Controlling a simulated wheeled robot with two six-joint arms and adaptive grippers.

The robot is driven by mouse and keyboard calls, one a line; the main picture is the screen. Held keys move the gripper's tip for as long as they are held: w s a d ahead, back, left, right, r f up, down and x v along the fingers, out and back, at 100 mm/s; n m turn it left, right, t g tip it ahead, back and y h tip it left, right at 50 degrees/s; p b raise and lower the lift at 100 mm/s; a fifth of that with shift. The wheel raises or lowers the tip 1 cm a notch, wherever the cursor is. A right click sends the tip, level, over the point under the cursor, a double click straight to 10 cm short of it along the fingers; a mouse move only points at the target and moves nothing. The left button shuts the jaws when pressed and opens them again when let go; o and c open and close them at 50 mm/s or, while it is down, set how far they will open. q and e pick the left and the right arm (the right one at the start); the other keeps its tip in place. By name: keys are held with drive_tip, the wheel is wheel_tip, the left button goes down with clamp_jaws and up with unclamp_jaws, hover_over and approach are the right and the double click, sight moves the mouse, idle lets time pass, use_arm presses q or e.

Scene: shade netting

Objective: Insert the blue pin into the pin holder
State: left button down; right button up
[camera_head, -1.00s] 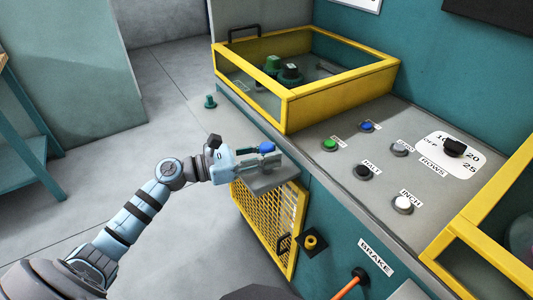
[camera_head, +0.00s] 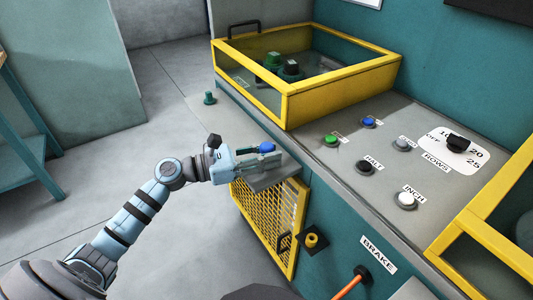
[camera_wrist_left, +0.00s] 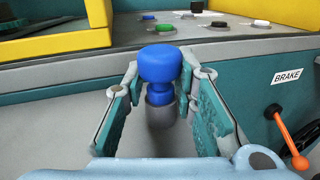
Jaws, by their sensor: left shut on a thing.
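The blue pin (camera_head: 267,147) has a wide rounded head; in the left wrist view the pin (camera_wrist_left: 159,64) stands roughly upright with a narrower blue body below its head. My left gripper (camera_head: 272,152) is shut on it, with one finger on each side in the left wrist view (camera_wrist_left: 159,82). A short grey cylinder (camera_wrist_left: 160,114) shows directly under the blue body, possibly the pin holder. I cannot tell how far the pin is in it. A grey ledge (camera_head: 276,180) lies below the gripper at the console's side. My right gripper is not in view.
A yellow mesh gate (camera_head: 265,225) hangs under the ledge. An orange brake lever (camera_head: 348,289) is at lower right. Open floor (camera_head: 160,100) lies left.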

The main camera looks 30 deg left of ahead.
use_arm(q)
drive_tip(key=c, duration=1.2)
unclamp_jaws()
drive_tip(key=shift+v, duration=6)
